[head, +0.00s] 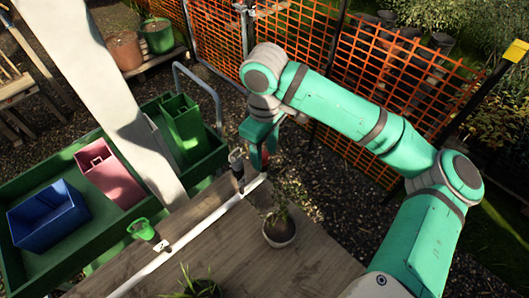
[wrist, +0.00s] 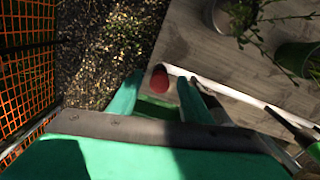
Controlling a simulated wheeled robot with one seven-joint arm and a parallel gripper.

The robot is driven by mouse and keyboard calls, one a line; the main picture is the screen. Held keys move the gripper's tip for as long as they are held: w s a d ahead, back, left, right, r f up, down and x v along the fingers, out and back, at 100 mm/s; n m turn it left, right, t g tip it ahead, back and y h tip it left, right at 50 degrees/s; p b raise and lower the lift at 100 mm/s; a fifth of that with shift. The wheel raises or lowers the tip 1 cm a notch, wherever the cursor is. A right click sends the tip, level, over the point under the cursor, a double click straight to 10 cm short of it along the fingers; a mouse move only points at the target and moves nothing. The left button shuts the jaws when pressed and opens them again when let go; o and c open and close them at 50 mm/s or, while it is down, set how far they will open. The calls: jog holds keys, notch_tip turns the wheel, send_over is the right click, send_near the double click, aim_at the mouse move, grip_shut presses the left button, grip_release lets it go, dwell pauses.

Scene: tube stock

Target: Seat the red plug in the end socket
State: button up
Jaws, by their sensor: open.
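The red plug (wrist: 159,77) shows in the wrist view as a short red cylinder at the near end of the white tube (wrist: 225,90). It lies between the two teal fingers of my gripper (wrist: 158,92), which are open on either side of it. I cannot tell how deep the plug sits in the tube's end, and the socket opening is hidden. In the head view my gripper (head: 260,145) is over the far end of the white tube (head: 205,222), at the table edge. A little red (head: 265,157) shows beside the gripper there.
A green tray (head: 28,262) with blue (head: 48,217) and pink (head: 108,175) bins stands left. Orange mesh fencing (head: 305,45) stands behind.

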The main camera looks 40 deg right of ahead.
notch_tip(320, 180, up, 10)
dwell(0.4)
notch_tip(320, 180, down, 11)
jog(key=shift+r, duration=0.35)
dwell(0.4)
dwell(0.4)
notch_tip(320, 180, up, 10)
notch_tip(320, 180, down, 10)
jog(key=shift+r, duration=1.8)
